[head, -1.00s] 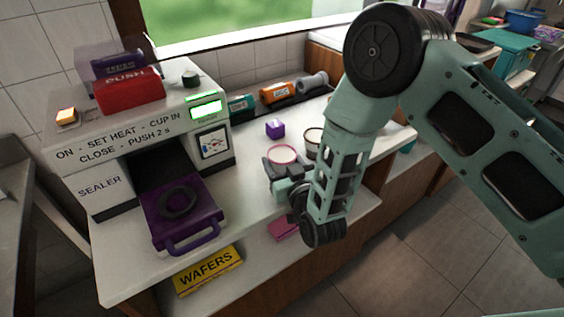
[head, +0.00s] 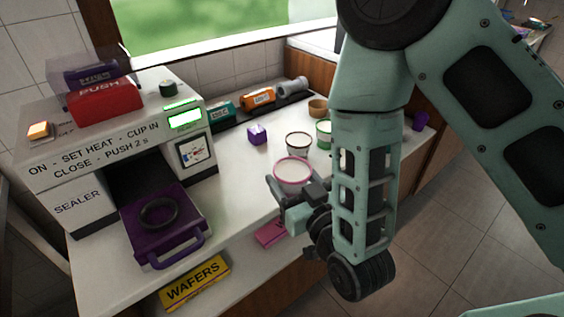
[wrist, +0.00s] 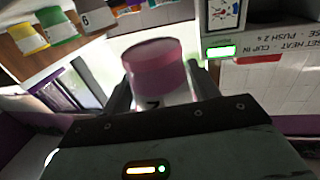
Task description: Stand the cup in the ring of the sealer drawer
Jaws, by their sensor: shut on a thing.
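My gripper (head: 294,192) is shut on a cup (head: 293,170) with a pink rim and pale contents, held roughly upright over the front part of the counter. In the wrist view the cup (wrist: 155,68) shows its pink band between the two fingers; the lower part is partly hidden by my gripper. The sealer (head: 105,150) stands at the left of the counter. Its purple drawer (head: 185,228) is pulled out, with an empty black ring (head: 158,212) on top. The cup is to the right of the ring and clear of it.
A dark-rimmed cup (head: 298,146) and a green-rimmed cup (head: 324,134) stand just behind the held cup. The drawer handle (head: 173,252) sticks out in front. The counter between drawer and cup is clear.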

